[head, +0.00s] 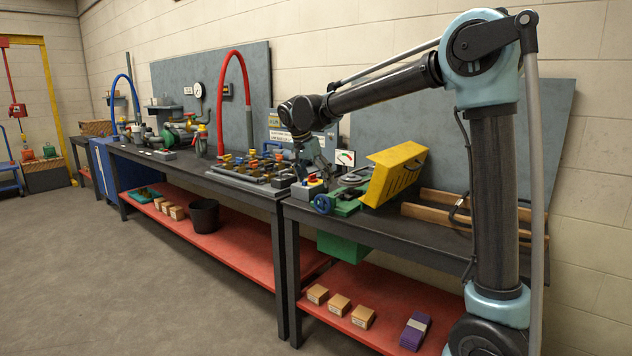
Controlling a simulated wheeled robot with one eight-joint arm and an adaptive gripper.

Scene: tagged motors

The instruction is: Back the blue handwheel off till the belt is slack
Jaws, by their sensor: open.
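The blue handwheel (324,204) sits at the front of a green machine base (347,206) on the near bench, close to the bench's front edge. A yellow slotted guard (393,173) stands tilted to its right. I cannot make out the belt; grey rounded parts (355,175) show just left of the guard. A small white dial (345,157) with red and green marks stands behind. My gripper (319,174) points down above and slightly behind the handwheel, apart from it. It is open and looks empty, though its fingertips are small in this view.
A grey control box (308,190) with a yellow and red button stands left of the handwheel. Wooden rails (470,212) lie right of the guard. Valves and pipes (265,165) crowd the bench to the left. The floor (190,290) in front is clear.

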